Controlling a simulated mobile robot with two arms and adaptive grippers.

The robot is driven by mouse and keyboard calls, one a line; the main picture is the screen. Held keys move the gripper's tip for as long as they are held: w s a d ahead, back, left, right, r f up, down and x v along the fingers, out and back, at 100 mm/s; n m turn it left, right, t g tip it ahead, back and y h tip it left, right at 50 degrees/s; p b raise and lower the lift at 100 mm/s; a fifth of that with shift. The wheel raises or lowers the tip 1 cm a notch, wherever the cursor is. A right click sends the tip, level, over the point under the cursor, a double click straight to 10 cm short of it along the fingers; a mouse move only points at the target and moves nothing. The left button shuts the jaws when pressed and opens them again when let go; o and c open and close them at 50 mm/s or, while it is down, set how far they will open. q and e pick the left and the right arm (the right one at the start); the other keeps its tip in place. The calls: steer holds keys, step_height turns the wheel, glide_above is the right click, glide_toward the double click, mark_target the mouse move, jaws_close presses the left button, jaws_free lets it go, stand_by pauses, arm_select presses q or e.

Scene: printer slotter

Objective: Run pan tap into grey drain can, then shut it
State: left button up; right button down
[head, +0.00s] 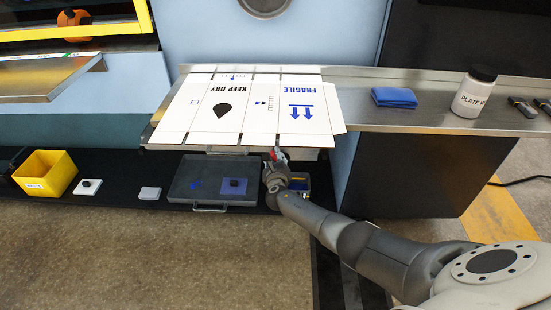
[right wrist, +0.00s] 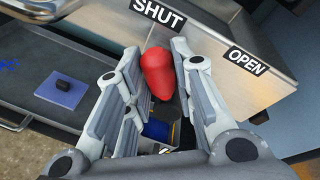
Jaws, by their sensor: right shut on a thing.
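The red tap handle (right wrist: 157,73) sits below the front edge of the metal pan (right wrist: 225,80), by the black SHUT label (right wrist: 157,11) and left of the OPEN label (right wrist: 248,62). No liquid is visible. My left gripper is not in view.
A white printed carton sheet (head: 240,108) lies above the tap. A grey tray (head: 212,192) with a handle, a yellow bin (head: 45,173) and small pads stand on the low dark shelf. A blue cloth (head: 394,97) and white jar (head: 474,92) are on the right counter.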

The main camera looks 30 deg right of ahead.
steer(key=c, duration=1.2)
jaws_free()
steer(key=shift+s+a, duration=0.1)
steer(key=shift+s, duration=0.05)
steer(key=v, duration=1.1)
steer(key=shift+s+a, duration=0.15)
steer(key=shift+s, duration=0.15)
steer(key=shift+r, duration=0.1)
